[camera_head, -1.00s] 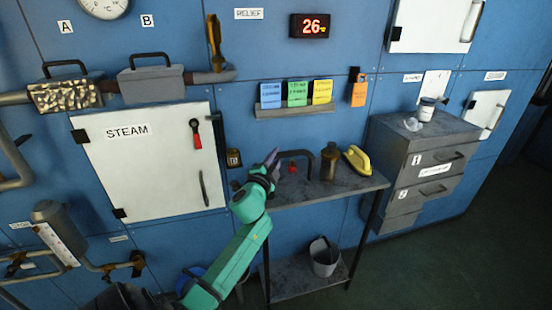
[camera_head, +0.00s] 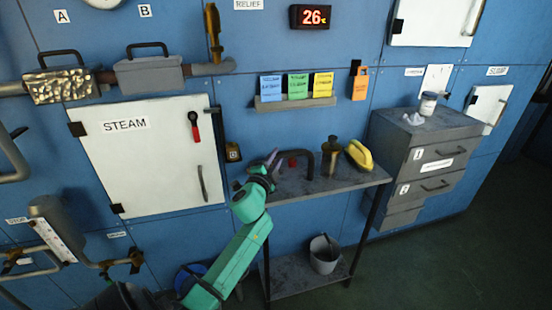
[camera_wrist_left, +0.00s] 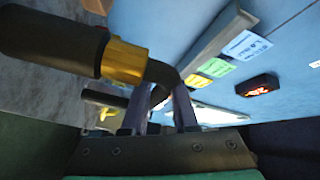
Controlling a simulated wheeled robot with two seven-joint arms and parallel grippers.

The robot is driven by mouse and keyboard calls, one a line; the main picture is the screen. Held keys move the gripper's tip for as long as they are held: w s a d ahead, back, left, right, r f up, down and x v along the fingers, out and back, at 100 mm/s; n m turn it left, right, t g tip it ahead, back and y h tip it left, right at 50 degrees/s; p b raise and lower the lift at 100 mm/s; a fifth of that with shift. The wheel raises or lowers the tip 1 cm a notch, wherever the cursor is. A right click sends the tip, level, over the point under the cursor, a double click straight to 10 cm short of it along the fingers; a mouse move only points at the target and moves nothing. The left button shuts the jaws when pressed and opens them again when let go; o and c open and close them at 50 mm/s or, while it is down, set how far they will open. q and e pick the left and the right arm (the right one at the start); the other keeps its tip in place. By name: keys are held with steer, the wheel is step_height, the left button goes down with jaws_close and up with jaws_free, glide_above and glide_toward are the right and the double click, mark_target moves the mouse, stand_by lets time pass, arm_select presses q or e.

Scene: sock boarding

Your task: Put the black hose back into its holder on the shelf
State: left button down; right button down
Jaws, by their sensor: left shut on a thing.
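A thick dark cylinder (camera_wrist_left: 50,38) continues from the collar. In the head view the held part is mostly hidden by the gripper. A dark bent pipe (camera_head: 309,160) stands on the table just right of the gripper; I cannot tell whether it is the holder. My right gripper is not in view.
A small red thing (camera_head: 292,163) sits by the bent pipe. A card ledge (camera_head: 295,105) is on the wall above. A bucket (camera_head: 323,258) stands below.

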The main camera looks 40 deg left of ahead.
arm_select(q)
steer(key=shift+f, duration=0.15)
steer(key=c, duration=0.6)
jaws_free()
steer(key=shift+s, duration=0.15)
steer(key=shift+s+d+f, duration=0.1)
steer(key=shift+s+d, duration=0.05)
steer(key=shift+s, duration=0.15)
steer(key=b+v, duration=0.1)
steer(key=v, duration=1.2)
steer(key=shift+s+b, duration=0.3)
steer(key=shift+b, duration=0.1)
